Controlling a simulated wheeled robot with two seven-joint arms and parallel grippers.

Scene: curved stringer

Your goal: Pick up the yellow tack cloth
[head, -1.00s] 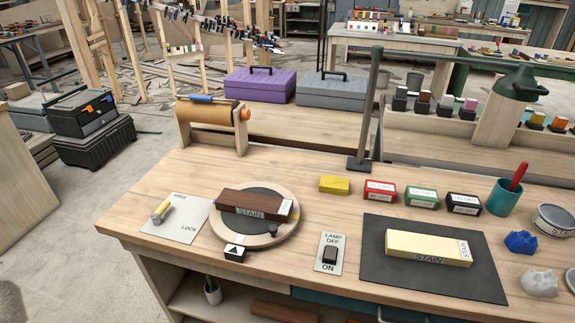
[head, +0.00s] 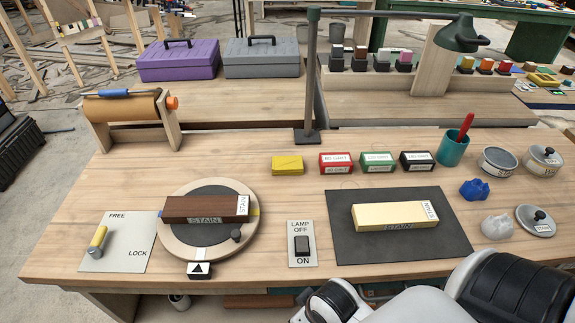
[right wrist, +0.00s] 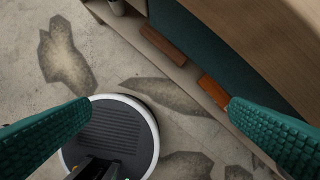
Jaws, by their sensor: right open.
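The yellow tack cloth (head: 287,165) lies as a small folded block on the workbench, left of the red box, in the head view. My right arm comes in at the bottom right of the head view, at the bench's front edge, well short of the cloth; its fingers do not show there. In the right wrist view my right gripper (right wrist: 160,106) is open and empty, its two teal fingers wide apart over the floor beside the bench front. The cloth is not in that view. My left gripper is in neither current view.
Red (head: 336,162), green (head: 377,162) and black (head: 417,161) boxes stand right of the cloth. The lamp post (head: 310,80) rises behind it. A dark mat (head: 350,240) with a pale wood block and a turntable (head: 180,230) with a dark block lie nearer. Bare wood surrounds the cloth's left side.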

